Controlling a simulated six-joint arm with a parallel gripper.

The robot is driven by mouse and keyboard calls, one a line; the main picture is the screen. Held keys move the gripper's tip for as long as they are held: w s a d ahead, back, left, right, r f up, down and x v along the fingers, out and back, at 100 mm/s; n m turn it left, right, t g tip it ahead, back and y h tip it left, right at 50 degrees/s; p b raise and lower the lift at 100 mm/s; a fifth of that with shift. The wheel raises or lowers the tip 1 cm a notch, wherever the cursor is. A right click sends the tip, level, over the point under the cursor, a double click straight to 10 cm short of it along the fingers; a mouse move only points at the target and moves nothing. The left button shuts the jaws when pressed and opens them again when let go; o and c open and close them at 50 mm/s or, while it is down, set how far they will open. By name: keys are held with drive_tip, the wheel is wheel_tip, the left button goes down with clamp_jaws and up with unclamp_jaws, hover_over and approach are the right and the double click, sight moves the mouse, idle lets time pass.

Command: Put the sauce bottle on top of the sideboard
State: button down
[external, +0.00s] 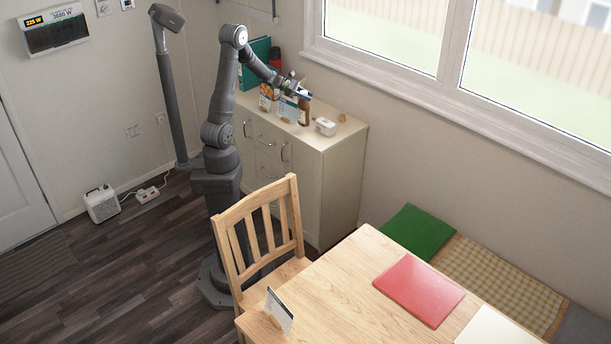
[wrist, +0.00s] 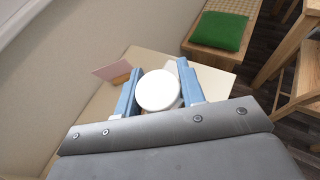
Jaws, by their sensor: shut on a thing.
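The sauce bottle (external: 304,113) is brown and upright at the sideboard (external: 345,133), among other items on its top. My gripper (external: 302,95) is at the bottle's upper end and shut on it. In the wrist view a round white cap (wrist: 158,90) sits between the two blue fingers of my gripper (wrist: 157,88), and the bottle's body below is hidden. The pale sideboard top (wrist: 213,84) shows below the fingers. Whether the bottle's base touches the top or is slightly above it, I cannot tell.
Boxes and cards (external: 288,107) stand left of the bottle, with a teal binder (external: 256,62) behind. A small white device (external: 325,126) is to its right. The top's right end has bare space. A wooden chair (external: 258,225) and table (external: 350,270) stand in front.

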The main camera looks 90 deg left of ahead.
sight(307, 102)
drive_tip(key=shift+a+f, duration=0.1)
drive_tip(key=shift+f, duration=1.95)
drive_tip(key=c, duration=0.9)
unclamp_jaws()
drive_tip(key=shift+f, duration=0.1)
drive_tip(key=shift+s+r, duration=0.2)
drive_tip(key=shift+s, duration=0.1)
drive_tip(key=v, duration=1.1)
drive_tip(key=shift+s+r, duration=0.15)
drive_tip(key=x, duration=1.2)
drive_tip(key=shift+a, duration=0.1)
drive_tip(key=shift+r, duration=0.65)
